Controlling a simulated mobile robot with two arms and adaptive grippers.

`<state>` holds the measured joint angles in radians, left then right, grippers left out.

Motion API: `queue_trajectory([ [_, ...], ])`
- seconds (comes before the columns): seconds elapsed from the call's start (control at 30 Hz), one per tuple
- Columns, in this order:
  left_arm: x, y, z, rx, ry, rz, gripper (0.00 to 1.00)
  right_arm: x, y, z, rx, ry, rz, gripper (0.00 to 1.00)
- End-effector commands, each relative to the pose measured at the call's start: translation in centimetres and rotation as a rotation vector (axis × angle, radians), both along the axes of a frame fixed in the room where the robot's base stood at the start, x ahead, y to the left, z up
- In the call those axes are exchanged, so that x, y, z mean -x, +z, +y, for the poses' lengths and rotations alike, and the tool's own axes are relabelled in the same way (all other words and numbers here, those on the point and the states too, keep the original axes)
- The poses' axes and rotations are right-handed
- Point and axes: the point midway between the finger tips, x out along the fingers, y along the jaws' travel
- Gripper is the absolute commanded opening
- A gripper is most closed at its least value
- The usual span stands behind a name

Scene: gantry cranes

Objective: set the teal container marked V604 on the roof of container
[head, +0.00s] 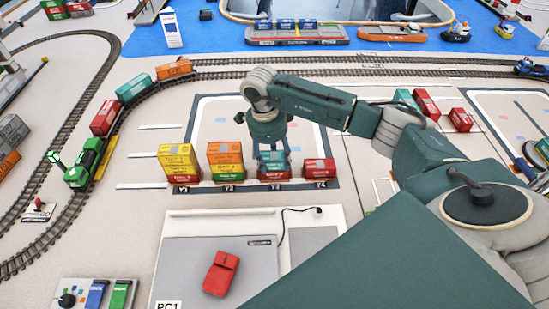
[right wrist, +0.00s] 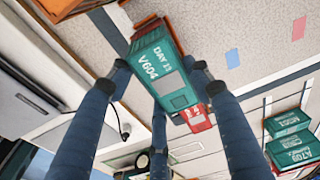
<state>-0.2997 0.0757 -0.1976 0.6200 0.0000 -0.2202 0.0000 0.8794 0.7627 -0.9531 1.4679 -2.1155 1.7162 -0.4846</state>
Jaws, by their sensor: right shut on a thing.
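The teal container marked V604 (right wrist: 162,75) sits between the fingers of my right gripper in the right wrist view, its roof toward the camera with "DAY 13" on it. In the head view my right gripper (head: 270,146) points down over spot Y3, shut on the teal container (head: 273,158). A red container (head: 274,173) shows directly under it at Y3; I cannot tell whether the two touch. Another red container (head: 319,168) stands alone at Y4. My left gripper is not in view.
More teal and red containers (head: 426,104) stand behind my right arm. A laptop-like panel with a red object (head: 221,273) lies in front.

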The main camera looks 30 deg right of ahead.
Motion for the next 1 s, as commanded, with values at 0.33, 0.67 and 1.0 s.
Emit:
queue_trajectory([
  [0.33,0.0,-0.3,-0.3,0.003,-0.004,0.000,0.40,0.0,-0.2,0.0,0.000,0.000,0.000,0.67],
  [0.67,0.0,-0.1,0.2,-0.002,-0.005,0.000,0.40,0.0,0.0,0.0,0.000,-0.001,0.000,0.68],
  [1.0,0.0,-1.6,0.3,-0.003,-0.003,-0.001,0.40,-0.5,5.1,0.5,0.001,0.001,-0.007,0.68],
])
